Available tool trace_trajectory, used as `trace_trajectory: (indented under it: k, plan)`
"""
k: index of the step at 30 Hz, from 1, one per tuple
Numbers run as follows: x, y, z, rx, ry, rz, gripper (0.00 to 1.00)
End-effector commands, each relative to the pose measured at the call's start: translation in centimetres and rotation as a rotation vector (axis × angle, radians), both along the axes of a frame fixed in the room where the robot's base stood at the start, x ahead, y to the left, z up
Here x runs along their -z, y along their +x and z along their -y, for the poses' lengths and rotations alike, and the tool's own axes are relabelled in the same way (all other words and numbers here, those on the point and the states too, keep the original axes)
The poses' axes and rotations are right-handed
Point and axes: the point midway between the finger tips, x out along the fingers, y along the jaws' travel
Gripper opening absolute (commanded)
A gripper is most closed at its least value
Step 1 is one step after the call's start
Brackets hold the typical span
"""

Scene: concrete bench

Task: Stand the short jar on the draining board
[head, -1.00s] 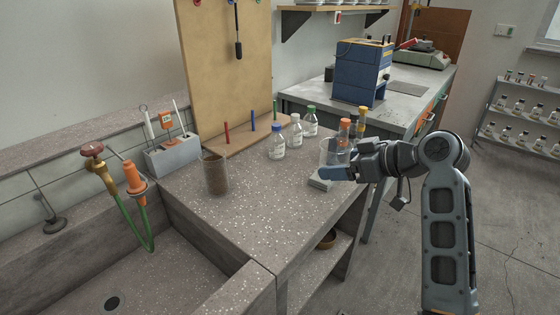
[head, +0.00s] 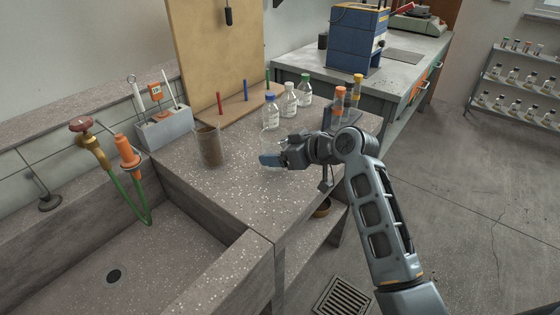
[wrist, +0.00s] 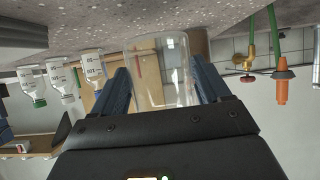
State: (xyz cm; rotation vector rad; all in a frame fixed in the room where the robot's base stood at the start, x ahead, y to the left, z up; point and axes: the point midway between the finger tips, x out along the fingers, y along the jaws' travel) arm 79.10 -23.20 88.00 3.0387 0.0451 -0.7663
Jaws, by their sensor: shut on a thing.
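A clear, empty-looking glass jar (head: 270,140) is held between the blue fingers of my gripper (head: 272,160). In the wrist view the jar (wrist: 162,72) sits between the two fingers, which grip its sides. The jar looks upright, over the speckled stone top (head: 215,190) beside the sink; whether its base touches is hard to tell. A taller glass beaker (head: 210,148) with brownish contents stands to its left. A wooden board (head: 215,60) with a ledge and coloured pegs stands behind. I cannot tell for certain which surface is the draining board.
Several capped bottles (head: 289,100) stand behind the jar. Orange- and yellow-topped tubes (head: 340,103) are at right. The sink (head: 150,265), with a tap (head: 90,145), is at front left. The stone top's front part is clear.

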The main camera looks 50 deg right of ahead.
Motion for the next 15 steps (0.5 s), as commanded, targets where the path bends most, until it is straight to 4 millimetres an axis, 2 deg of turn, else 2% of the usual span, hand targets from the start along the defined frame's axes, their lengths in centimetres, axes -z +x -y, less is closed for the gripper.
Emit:
trace_trajectory:
  k: [6, 15]
  plan:
    - [3.0, -0.1, 0.0, 0.002, 0.003, -0.002, 0.20]
    - [3.3, -0.1, 0.0, 0.001, 0.000, 0.001, 0.20]
